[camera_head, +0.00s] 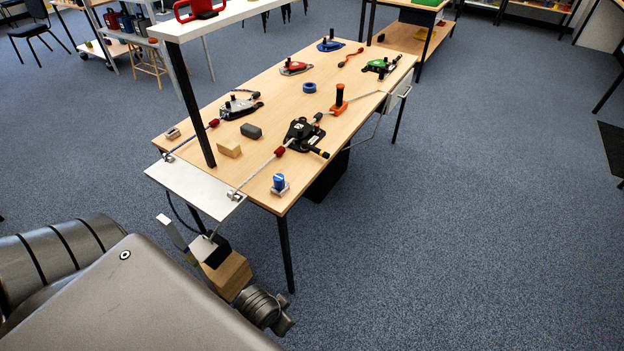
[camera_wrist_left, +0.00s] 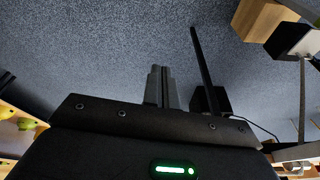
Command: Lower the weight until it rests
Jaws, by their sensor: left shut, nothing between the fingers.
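The weight, a wooden block (camera_head: 230,277) with a black cap, hangs from a rope off the near end of the table. It also shows at the top right of the left wrist view (camera_wrist_left: 268,18). Its contact with the floor cannot be told. The rope (camera_head: 262,171) runs over the table past a red marker to a black rope clutch (camera_head: 302,132), then to an orange post (camera_head: 339,104). My left gripper (camera_head: 171,231) is partly hidden behind my arm, left of the weight. Its fingers (camera_wrist_left: 160,85) are shut and empty. My right gripper is out of view.
The wooden table (camera_head: 350,150) carries several rope devices, a wooden block (camera_head: 229,149), a grey block (camera_head: 251,131) and a blue knob (camera_head: 279,182). A white shelf with a black post stands over its left side. Carpet right of the table is clear.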

